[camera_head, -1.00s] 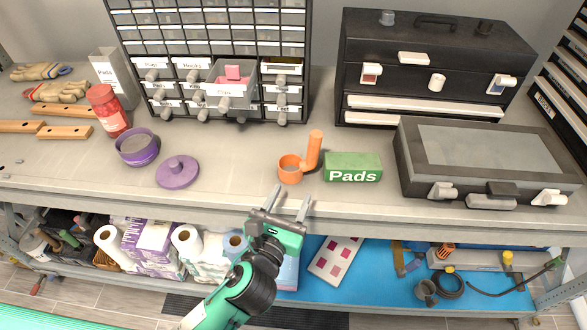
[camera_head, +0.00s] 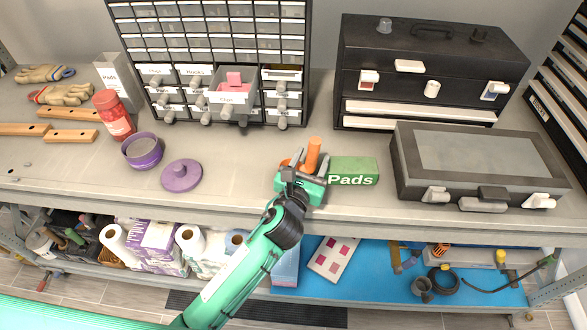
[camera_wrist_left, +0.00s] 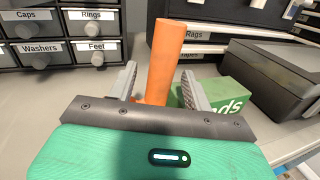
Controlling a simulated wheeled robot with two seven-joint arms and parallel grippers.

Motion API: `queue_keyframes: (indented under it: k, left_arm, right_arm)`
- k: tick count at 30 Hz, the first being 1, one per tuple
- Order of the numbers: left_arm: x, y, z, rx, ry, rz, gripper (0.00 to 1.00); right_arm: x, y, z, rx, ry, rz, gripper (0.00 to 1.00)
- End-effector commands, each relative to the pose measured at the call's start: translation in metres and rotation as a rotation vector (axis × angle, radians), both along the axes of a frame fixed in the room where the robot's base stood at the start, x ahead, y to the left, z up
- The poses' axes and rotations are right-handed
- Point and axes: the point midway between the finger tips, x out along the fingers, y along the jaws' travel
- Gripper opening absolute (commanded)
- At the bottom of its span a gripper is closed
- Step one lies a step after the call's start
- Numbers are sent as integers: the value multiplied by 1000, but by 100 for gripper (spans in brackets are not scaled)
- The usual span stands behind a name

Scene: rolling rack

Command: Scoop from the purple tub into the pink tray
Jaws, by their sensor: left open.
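The purple tub (camera_head: 142,152) stands open on the bench at left, with greyish contents. Its purple lid (camera_head: 181,176) lies beside it. A pulled-out drawer (camera_head: 233,97) in the cabinet shows pink inside, with a pink block (camera_head: 234,78) standing up; I cannot tell whether this is the pink tray. The orange scoop (camera_head: 313,151) stands with its handle upright, its cup mostly hidden behind my left gripper (camera_head: 309,168). In the left wrist view the orange handle (camera_wrist_left: 165,58) rises between the spread fingers of the gripper (camera_wrist_left: 157,88). My right gripper is out of view.
A green Pads box (camera_head: 354,171) stands close to the right of my left gripper. A dark case (camera_head: 405,178) is further right. A red jar (camera_head: 113,116) stands behind the tub. The bench between lid and scoop is clear.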

Motion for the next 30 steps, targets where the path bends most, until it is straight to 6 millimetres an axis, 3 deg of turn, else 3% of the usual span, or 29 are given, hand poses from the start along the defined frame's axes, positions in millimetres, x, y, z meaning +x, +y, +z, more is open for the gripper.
queue_keyframes:
  k: [10, 18, 30]
  left_arm:
    - [9, -2, -1, 0, 0, -1, 51]
    - [8, -3, -1, 0, 0, -1, 0]
    - [9, -3, 6, 0, -3, -1, 0]
  right_arm:
    - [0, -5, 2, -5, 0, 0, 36]
    - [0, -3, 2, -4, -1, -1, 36]
    - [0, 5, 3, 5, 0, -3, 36]
